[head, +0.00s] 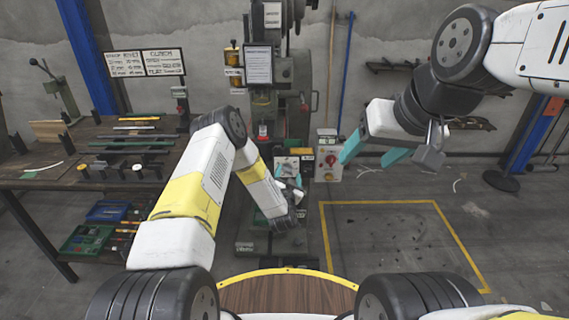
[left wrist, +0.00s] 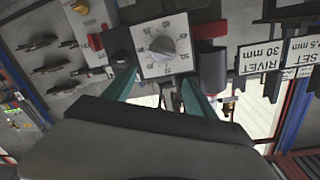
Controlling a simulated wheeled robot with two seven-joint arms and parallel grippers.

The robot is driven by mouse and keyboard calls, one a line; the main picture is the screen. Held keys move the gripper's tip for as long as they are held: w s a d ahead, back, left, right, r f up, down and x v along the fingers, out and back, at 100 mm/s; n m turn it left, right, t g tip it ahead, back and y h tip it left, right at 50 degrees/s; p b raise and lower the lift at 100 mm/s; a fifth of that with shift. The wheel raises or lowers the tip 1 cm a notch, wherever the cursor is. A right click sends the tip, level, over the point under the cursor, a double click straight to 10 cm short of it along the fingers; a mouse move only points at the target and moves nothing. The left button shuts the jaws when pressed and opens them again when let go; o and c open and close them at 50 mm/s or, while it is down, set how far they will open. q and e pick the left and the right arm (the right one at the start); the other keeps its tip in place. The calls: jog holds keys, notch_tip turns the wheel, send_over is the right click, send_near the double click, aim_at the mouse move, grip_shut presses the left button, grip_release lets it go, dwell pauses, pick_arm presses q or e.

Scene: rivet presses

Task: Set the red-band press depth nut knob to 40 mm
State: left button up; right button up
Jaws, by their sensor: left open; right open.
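The depth knob (left wrist: 162,46) is a grey round knob on a white square dial plate (left wrist: 179,66) with numbers around it. Its pointer setting is too small to read. The plate also shows on the press (head: 264,82) in the head view, partly hidden by my left arm. My left gripper (left wrist: 159,78) is open, its teal fingers pointing toward the plate, with the knob in line between them. In the head view my left gripper (head: 287,180) is at the press front. My right gripper (head: 371,152) is open and empty, raised to the right of the press.
A switch box (head: 328,160) with a red knob stands right of the press. A workbench (head: 40,180) with tools is at left, with signs (head: 145,63) above. A yellow-outlined floor area (head: 400,235) at right is free.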

aim_at(287, 172)
pick_arm(q)
jog(key=shift+t+y, duration=0.3)
jog(key=shift+y, duration=0.4)
jog(key=w+f, duration=0.1)
jog(key=w, duration=0.1)
jog(key=w+f, duration=0.1)
jog(key=w, duration=0.1)
jog(key=w+f, duration=0.1)
jog(key=shift+w+a+f, duration=0.2)
jog(key=shift+w+a, duration=0.15)
jog(key=shift+w, duration=0.05)
jog(key=c, duration=1.4)
jog(key=shift+n, duration=0.3)
